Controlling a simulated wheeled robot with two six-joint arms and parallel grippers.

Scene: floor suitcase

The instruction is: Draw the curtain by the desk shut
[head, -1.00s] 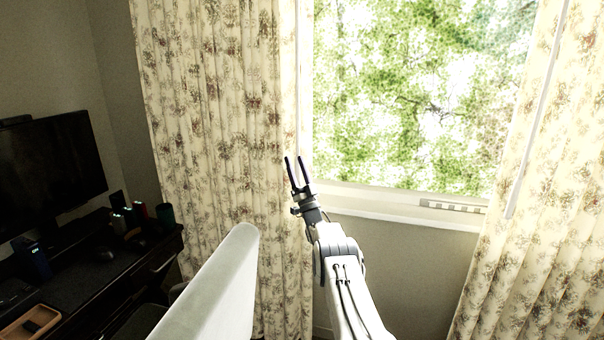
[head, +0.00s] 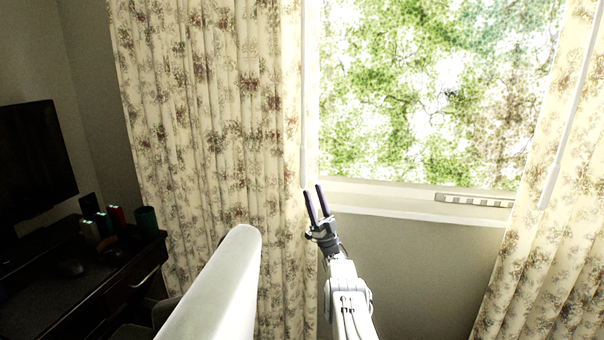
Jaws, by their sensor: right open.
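The flowered curtain by the desk (head: 205,130) hangs in folds at the left of the window, gathered to that side. A thin pale rod (head: 303,95) hangs along its right edge. My right gripper (head: 313,190) is open, with two dark fingers pointing up. It shows at the curtain's right edge, close to the rod's lower end, with nothing between its fingers. I cannot tell whether it touches the curtain or rod. The window (head: 430,90) is uncovered between this curtain and the right curtain (head: 545,260). My left gripper is not in view.
The dark desk (head: 120,290) with a monitor (head: 35,160) and small items stands at the left. The window sill (head: 410,205) runs behind my right arm. Another pale rod (head: 575,110) hangs by the right curtain. The wall below the sill is clear.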

